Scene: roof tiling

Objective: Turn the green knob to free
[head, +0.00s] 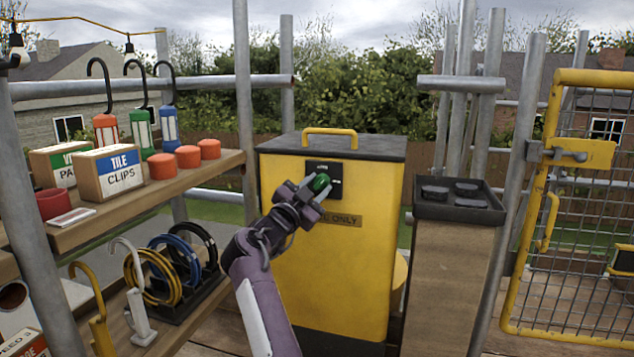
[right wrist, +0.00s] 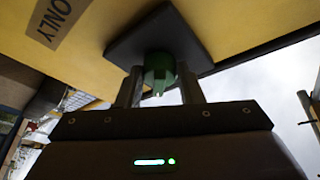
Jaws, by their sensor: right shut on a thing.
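The green knob (head: 319,183) sits on a black plate (head: 324,172) on the front of the yellow cabinet (head: 330,262). In the right wrist view the knob (right wrist: 159,70) stands out from the black plate (right wrist: 132,42). My right gripper (head: 308,190) is at the knob, and its two fingers (right wrist: 160,90) stand on either side of it, shut on it. The markings on the plate are too small to read, so I cannot tell the knob's setting. My left gripper is not in view.
A black tray (head: 459,208) on a wooden post is right of the cabinet. A yellow mesh gate (head: 575,260) stands at the far right.

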